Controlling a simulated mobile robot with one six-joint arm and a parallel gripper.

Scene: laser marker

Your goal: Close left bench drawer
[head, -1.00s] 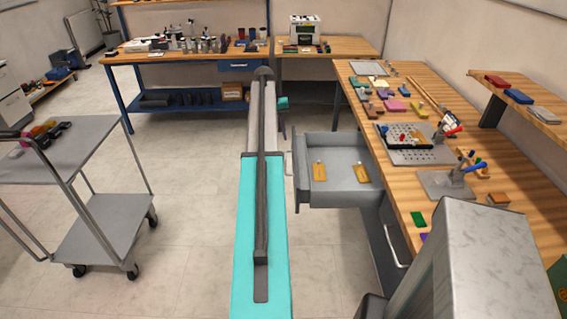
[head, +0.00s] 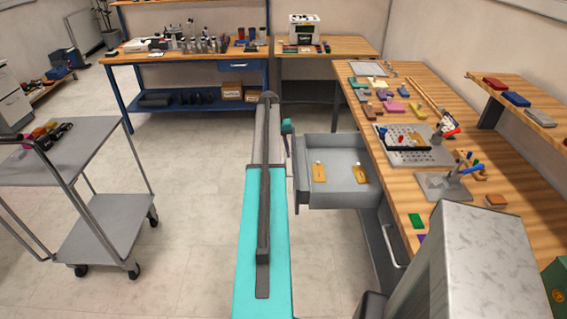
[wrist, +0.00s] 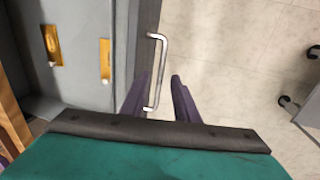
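The open grey drawer (head: 335,203) sticks out from the left side of the wooden bench (head: 412,190). Two yellow-orange pieces with pale tops lie inside it. The drawer's front carries a pale bar handle (head: 288,164), which also shows as a white bar in the wrist view (wrist: 164,62). In the wrist view my gripper (wrist: 160,80) has its two purple fingers apart. The near end of the handle appears between them, with no visible grip on it. In the head view my arm hides most of the gripper; a teal part of it shows just left of the drawer.
A grey cart (head: 75,150) stands at the left, with free floor between it and my arm. A second handle (head: 392,247) sits below the bench top, nearer me. Blue and wooden benches (head: 330,48) stand at the back. Blocks and fixtures cover the right bench.

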